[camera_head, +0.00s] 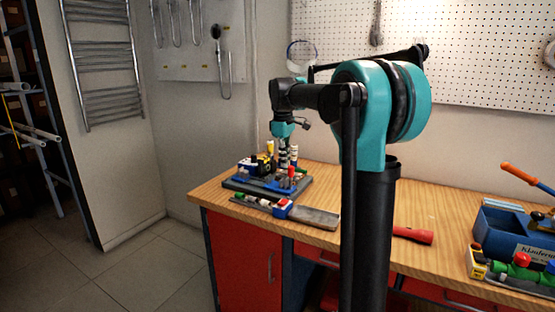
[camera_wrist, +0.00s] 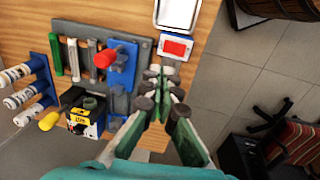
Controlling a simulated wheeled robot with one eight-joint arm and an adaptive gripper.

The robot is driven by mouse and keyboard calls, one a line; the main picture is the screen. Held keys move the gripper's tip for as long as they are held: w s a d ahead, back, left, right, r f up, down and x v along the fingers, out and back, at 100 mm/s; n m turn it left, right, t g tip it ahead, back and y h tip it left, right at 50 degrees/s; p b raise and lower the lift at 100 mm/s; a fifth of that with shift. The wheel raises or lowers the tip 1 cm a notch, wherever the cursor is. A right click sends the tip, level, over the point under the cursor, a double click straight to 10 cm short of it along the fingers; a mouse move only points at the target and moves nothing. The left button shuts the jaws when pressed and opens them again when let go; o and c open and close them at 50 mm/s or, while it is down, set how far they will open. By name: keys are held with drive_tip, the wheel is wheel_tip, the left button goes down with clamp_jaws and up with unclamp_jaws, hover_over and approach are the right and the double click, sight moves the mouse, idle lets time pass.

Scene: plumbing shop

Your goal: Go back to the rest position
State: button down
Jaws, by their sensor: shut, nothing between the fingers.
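My gripper (camera_head: 284,130) hangs from my arm over the left end of the wooden workbench (camera_head: 365,205), above a dark tray (camera_head: 235,187) of fittings. In the wrist view, my gripper (camera_wrist: 162,92) is shut with nothing between its fingers. The fingers are beside the right edge of the grey tray (camera_wrist: 70,28), close to a white block with a red face (camera_wrist: 176,48). I cannot tell the exact height of the fingertips above the bench.
The tray bears a blue holder with a red knob (camera_wrist: 104,58); a yellow-and-black box (camera_wrist: 84,123) is nearby. A red-handled tool (camera_head: 412,235) and a blue toolbox (camera_head: 515,240) lie to the right. A pegboard (camera_head: 470,60) stands behind. The floor (camera_head: 150,260) at left is clear.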

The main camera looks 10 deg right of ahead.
drive_tip(key=s+d+f+m+t, duration=0.1)
drive_tip(key=s+f+m, duration=0.4)
drive_tip(key=s+f, duration=0.8)
drive_tip(key=s+d+f+m+t, duration=0.2)
drive_tip(key=s+f+m, duration=0.3)
drive_tip(key=s+f, duration=0.9)
drive_tip(key=s+d, duration=0.1)
drive_tip(key=s, duration=0.3)
drive_tip(key=shift+s+d+m+y, duration=0.15)
drive_tip(key=shift+d+m+y, duration=0.15)
drive_tip(key=shift+y, duration=0.1)
drive_tip(key=shift+r, duration=0.1)
